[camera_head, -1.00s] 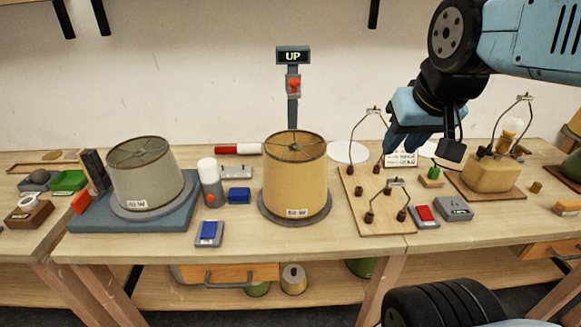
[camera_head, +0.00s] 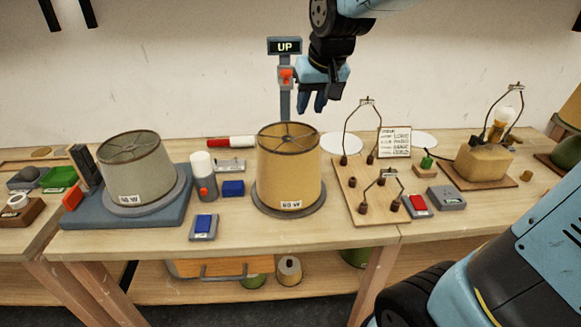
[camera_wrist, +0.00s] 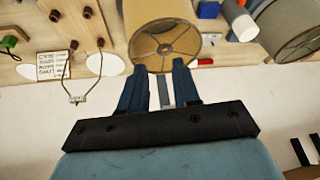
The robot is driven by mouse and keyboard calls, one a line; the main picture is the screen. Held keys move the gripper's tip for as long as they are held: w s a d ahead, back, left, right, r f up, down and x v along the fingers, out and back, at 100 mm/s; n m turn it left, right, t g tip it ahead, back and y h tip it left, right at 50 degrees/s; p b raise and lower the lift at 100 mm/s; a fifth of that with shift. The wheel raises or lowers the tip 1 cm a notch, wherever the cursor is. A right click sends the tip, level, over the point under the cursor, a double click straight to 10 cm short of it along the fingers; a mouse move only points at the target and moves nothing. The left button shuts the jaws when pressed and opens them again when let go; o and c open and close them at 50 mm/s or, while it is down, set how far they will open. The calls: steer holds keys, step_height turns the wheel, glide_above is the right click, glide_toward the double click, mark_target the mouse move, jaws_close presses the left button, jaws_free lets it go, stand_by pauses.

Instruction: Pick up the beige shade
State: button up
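The beige shade (camera_head: 288,170) stands upright on a round grey base on the bench, with a "60 W" label low on its front. It also shows in the wrist view (camera_wrist: 150,14), beyond my fingertips, with its spoked ring facing the camera. A greyer shade (camera_head: 138,170) stands on a blue-grey platform at the left. My gripper (camera_head: 312,106) is open and empty, fingers pointing down, above and slightly right of the beige shade and apart from it. In the wrist view the gripper (camera_wrist: 160,70) has a gap between its two fingers.
A post with an "UP" sign (camera_head: 285,46) stands behind the beige shade, close to my gripper. A wooden board (camera_head: 370,210) with wire frames stands right of it.

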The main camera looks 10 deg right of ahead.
steer(key=n, duration=0.1)
glide_toward(259, 147)
steer(key=shift+g, duration=0.4)
steer(key=x, duration=1)
steer(key=shift+w+r, duration=0.1)
steer(key=shift+w, duration=0.25)
jaws_close()
stand_by(0.8)
